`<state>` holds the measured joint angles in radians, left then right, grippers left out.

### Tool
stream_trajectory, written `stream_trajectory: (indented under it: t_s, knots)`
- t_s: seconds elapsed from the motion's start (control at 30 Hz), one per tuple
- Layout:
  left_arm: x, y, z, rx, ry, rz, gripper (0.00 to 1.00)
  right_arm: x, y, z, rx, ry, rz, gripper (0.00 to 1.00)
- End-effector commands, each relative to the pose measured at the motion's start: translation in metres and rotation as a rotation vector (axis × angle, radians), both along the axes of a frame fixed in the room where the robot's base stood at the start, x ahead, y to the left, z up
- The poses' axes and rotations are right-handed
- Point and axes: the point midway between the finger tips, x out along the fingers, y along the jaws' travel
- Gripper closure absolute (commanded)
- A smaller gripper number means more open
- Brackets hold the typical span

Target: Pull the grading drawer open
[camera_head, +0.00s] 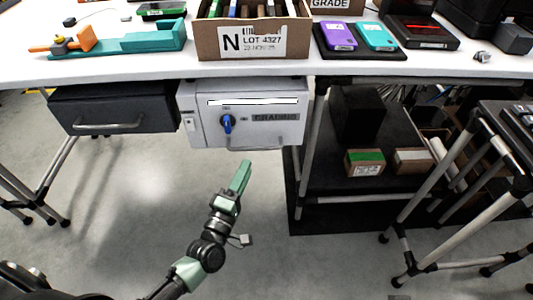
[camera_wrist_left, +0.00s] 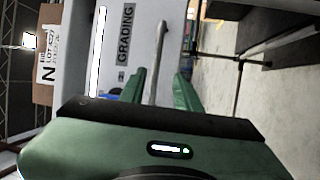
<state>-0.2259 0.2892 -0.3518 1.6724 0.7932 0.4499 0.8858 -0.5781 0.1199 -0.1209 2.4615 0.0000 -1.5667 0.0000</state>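The grading drawer (camera_head: 265,102) is a light grey front under the table, with a dark GRADING label and a blue knob (camera_head: 227,124). It appears closed. Its label also shows in the left wrist view (camera_wrist_left: 124,42). A thin grey bar handle (camera_wrist_left: 160,40) runs along the drawer front. My left gripper (camera_head: 244,168) has green fingers and is just in front of and below the drawer in the head view. In the left wrist view its fingers (camera_wrist_left: 158,88) are apart, with the handle bar between them; contact is not visible. My right gripper is not in view.
A dark drawer (camera_head: 115,108) with its own handle hangs to the left. A carton (camera_head: 252,42) marked LOT 4327 stands on the white table above. A black shelf rack (camera_head: 355,180) with small boxes stands to the right. The floor below the drawers is open.

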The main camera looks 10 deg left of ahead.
Motion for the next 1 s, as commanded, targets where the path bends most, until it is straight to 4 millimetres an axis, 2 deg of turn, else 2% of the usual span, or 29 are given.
stream_trajectory:
  t_s: [0.17,0.53,0.7,0.93,0.97,1.0]
  knots:
    - [0.013,-0.001,0.008,-0.024,-0.015,0.001,0.67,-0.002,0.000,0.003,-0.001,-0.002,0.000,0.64]
    - [0.067,-0.008,0.016,-0.020,-0.013,0.001,0.67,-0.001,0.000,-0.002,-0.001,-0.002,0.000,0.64]
    - [0.076,-0.009,0.018,-0.019,-0.011,0.000,0.67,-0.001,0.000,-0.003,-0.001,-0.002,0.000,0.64]
    - [0.077,-0.009,0.018,-0.018,-0.010,0.000,0.67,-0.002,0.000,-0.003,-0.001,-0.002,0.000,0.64]
    - [0.077,-0.009,0.018,-0.018,-0.010,0.000,0.73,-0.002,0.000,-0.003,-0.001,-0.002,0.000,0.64]
    - [0.077,-0.009,0.018,-0.018,-0.010,0.000,0.84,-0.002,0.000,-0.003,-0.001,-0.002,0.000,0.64]
